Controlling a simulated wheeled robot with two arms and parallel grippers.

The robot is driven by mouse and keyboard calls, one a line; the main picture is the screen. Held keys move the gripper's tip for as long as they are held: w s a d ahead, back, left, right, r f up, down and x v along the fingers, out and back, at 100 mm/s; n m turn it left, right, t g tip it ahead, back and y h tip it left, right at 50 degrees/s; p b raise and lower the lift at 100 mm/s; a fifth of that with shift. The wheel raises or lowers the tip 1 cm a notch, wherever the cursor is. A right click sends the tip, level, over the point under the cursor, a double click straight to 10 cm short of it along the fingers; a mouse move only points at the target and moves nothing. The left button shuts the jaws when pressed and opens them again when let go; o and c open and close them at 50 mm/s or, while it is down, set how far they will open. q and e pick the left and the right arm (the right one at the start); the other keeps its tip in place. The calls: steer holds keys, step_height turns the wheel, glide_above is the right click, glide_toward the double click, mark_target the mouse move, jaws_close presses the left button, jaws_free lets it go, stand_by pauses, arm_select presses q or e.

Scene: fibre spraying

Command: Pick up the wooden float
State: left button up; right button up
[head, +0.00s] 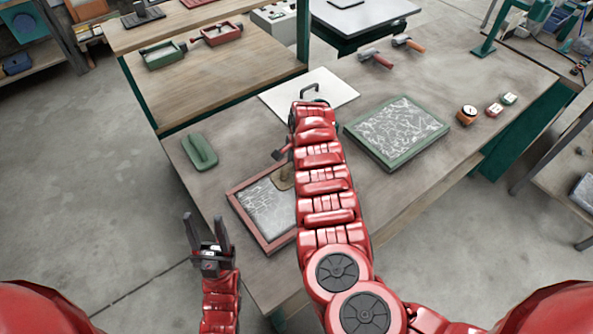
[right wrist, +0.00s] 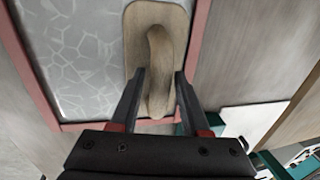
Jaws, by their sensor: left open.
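The wooden float (head: 282,180), tan with a raised handle, lies on the red-framed panel (head: 262,240); my right arm partly hides it in the head view. In the right wrist view the float (right wrist: 138,25) shows close up, its rounded handle running between the two fingers of my right gripper (right wrist: 160,78). These fingers stand apart on either side of the handle, and no firm grip shows. My left gripper (head: 206,232) is open and empty, beside the left edge of the table, away from the float.
A green float (head: 200,151) lies at the table's left. A white board (head: 335,88) lies behind my right arm, and a green-framed panel (head: 398,130) lies right of it. Two hand tools (head: 376,58) and small round and boxy items (head: 467,115) lie farther right.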

jaws_close()
stand_by(0.3)
